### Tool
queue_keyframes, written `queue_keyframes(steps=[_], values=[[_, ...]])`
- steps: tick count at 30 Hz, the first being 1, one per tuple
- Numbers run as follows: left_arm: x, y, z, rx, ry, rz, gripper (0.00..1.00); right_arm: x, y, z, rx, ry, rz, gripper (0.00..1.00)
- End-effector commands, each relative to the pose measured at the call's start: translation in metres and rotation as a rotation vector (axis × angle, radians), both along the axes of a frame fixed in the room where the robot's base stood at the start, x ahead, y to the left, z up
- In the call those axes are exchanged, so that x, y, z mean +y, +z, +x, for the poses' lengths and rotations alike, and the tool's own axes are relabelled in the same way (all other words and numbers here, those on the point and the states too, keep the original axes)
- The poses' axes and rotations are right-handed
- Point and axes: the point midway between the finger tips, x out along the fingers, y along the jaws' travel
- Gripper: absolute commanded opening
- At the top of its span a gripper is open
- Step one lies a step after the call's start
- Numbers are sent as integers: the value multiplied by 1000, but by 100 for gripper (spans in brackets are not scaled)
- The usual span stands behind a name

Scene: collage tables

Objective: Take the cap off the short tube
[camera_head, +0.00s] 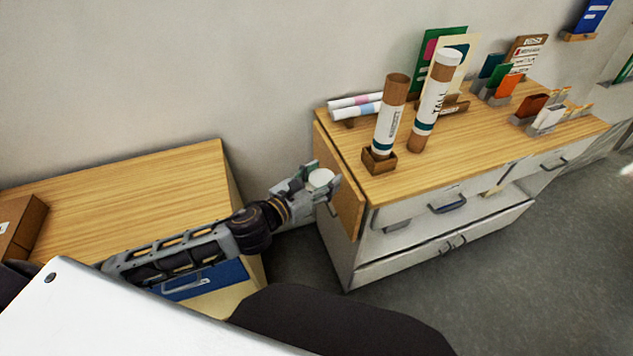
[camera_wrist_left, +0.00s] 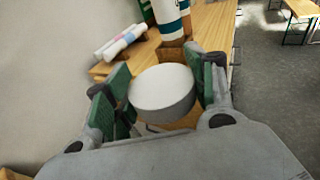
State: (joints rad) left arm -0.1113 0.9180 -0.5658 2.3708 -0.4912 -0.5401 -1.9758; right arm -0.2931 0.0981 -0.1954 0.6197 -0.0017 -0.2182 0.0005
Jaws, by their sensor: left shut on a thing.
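The short tube (camera_head: 387,130), white with a teal band, stands upright in a small wooden holder (camera_head: 379,163) near the table's left front corner. Its brown upper end shows no cap. My left gripper (camera_head: 322,186) is shut on a round white cap (camera_head: 320,177), off the table's left edge and left of the tube. In the left wrist view the cap (camera_wrist_left: 162,92) sits between the green finger pads, and the lower part of the tube (camera_wrist_left: 169,18) shows behind. My right gripper is not in view.
A taller tube (camera_head: 431,105) marked TALL, with a white cap, stands right of the short one. Rolled papers (camera_head: 357,105) lie at the table's back left. Card holders fill the right side. A lower wooden cabinet (camera_head: 130,190) stands left, across a gap.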

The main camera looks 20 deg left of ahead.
Motion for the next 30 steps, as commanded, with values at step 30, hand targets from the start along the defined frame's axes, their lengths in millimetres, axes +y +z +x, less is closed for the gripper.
queue_keyframes(steps=[30], values=[[-38, 55, -3, -2, -176, 2, 27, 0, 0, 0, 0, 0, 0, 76]])
